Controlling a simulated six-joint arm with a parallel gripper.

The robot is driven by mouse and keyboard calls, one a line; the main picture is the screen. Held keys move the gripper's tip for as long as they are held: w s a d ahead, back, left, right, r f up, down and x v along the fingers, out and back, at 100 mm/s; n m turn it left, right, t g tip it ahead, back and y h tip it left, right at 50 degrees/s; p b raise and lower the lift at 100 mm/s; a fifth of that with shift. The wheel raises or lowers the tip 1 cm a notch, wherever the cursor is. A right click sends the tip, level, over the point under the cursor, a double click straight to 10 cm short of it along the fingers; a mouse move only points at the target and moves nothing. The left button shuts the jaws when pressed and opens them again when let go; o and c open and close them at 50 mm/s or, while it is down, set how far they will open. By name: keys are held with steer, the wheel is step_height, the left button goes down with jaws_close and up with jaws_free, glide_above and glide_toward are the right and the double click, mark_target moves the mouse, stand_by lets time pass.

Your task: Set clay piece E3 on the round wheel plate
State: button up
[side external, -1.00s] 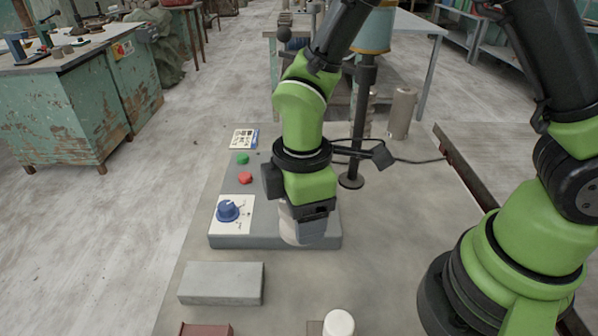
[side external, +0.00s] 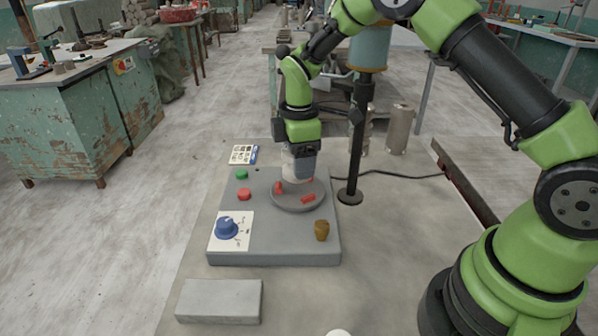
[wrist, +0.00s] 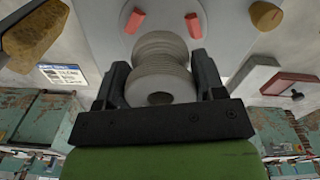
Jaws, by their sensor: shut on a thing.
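My gripper (side external: 299,164) is shut on a pale grey clay piece (side external: 297,170), ribbed and roughly cylindrical. In the wrist view the piece (wrist: 160,65) sits between the two dark fingers (wrist: 160,88), with a round hole in its near end. No E3 mark is readable on it. The round wheel plate (side external: 298,208) is grey and lies on the grey base. The held piece is over the far part of the plate; I cannot tell whether it touches. Two red pieces (side external: 279,188) (side external: 308,198) are on the plate, close to the held piece.
The base (side external: 275,257) carries a brown knob-like piece (side external: 321,231), a blue dial (side external: 227,228), a red button (side external: 244,194) and a green button (side external: 241,174). A dark post (side external: 357,150) stands right of the plate. A grey block (side external: 219,300) lies in front.

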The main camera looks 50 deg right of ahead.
steer(key=shift+s+f, duration=0.1)
steer(key=shift+f, duration=1.5)
steer(key=shift+a+f, duration=0.1)
steer(key=shift+f, duration=0.05)
steer(key=o, duration=1.1)
